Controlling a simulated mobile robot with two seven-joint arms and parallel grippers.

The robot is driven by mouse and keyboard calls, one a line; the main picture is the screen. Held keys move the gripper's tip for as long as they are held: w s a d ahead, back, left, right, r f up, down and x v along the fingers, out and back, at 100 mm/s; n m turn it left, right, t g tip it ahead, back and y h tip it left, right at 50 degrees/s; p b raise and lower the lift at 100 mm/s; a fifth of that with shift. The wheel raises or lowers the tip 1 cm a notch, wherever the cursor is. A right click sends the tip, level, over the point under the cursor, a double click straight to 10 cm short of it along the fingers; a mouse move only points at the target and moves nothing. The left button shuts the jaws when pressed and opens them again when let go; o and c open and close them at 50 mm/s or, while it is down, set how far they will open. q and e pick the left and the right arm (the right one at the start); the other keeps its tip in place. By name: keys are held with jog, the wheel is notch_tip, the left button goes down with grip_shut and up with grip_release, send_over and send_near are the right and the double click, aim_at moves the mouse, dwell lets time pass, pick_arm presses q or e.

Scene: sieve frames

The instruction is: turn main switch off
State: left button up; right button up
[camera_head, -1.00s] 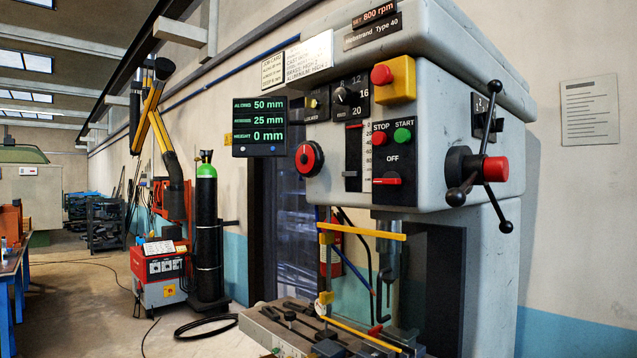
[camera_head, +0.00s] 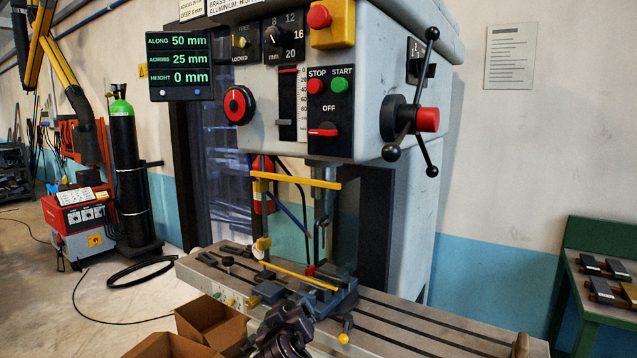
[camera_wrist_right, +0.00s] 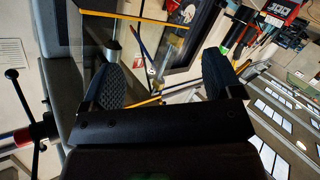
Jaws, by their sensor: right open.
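The drill press's black control panel (camera_head: 325,108) carries a red STOP button (camera_head: 315,86), a green START button (camera_head: 340,85) and, under the word OFF, a switch with a red handle (camera_head: 323,131). That handle lies roughly level. In the right wrist view my right gripper (camera_wrist_right: 162,65) is open, its two dark ribbed fingers apart with nothing gripped between them. The switch cannot be made out in that view. My left gripper is in neither current view.
The feed lever hub (camera_head: 428,119) with its black-knobbed arms sticks out right of the panel. A yellow guard bar (camera_head: 295,180) crosses below. The slotted table (camera_head: 430,325) spans below.

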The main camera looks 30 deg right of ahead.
notch_tip(320, 180, up, 23)
jog(key=w+m+g+h+p, duration=0.1)
jog(key=m+g+h+p, duration=0.1)
jog(key=m+h, duration=0.4)
jog(key=m+g+h+p, duration=0.2)
jog(key=m+g, duration=0.2)
jog(key=m, duration=0.3)
send_near(320, 134)
jog(key=p+x, duration=0.2)
jog(key=x, duration=0.7)
jog(key=shift+w+d+p, duration=0.1)
jog(key=shift+d+p, duration=0.1)
jog(key=shift+p, duration=0.15)
